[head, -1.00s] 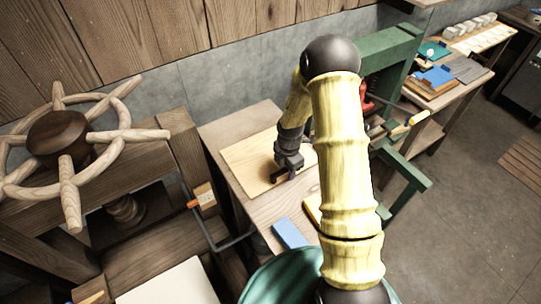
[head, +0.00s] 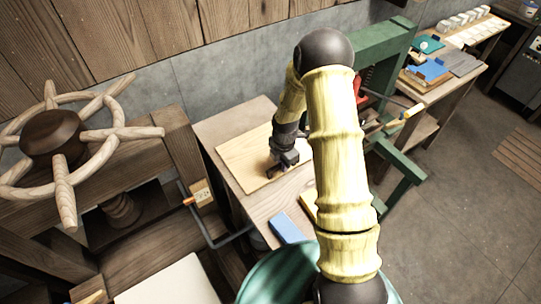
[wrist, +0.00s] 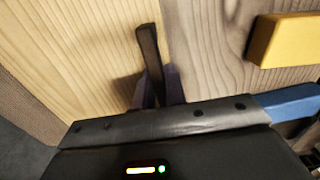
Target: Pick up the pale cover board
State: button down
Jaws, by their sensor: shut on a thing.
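The pale cover board (head: 240,163) lies on the wooden bench in the head view, with my arm hiding part of it. In the wrist view it fills the left side (wrist: 75,55), its straight edge running down near the middle. A dark brown bar (wrist: 149,50) stands at that edge; it looks like a grip on the board. My gripper (head: 283,163) is down at the board's right part. In the wrist view my gripper (wrist: 158,88) is shut on the dark bar, one finger on each side. I cannot tell whether the board is clear of the bench.
A blue block (head: 287,228) and a yellow block (wrist: 285,40) lie close by on the bench (head: 262,205). A green press frame (head: 385,45) stands behind my arm. A large wooden wheel (head: 55,140) is at the left. The floor at the right is open.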

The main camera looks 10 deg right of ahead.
notch_tip(320, 180, up, 10)
jog(key=b, duration=0.2)
jog(key=shift+b, duration=0.3)
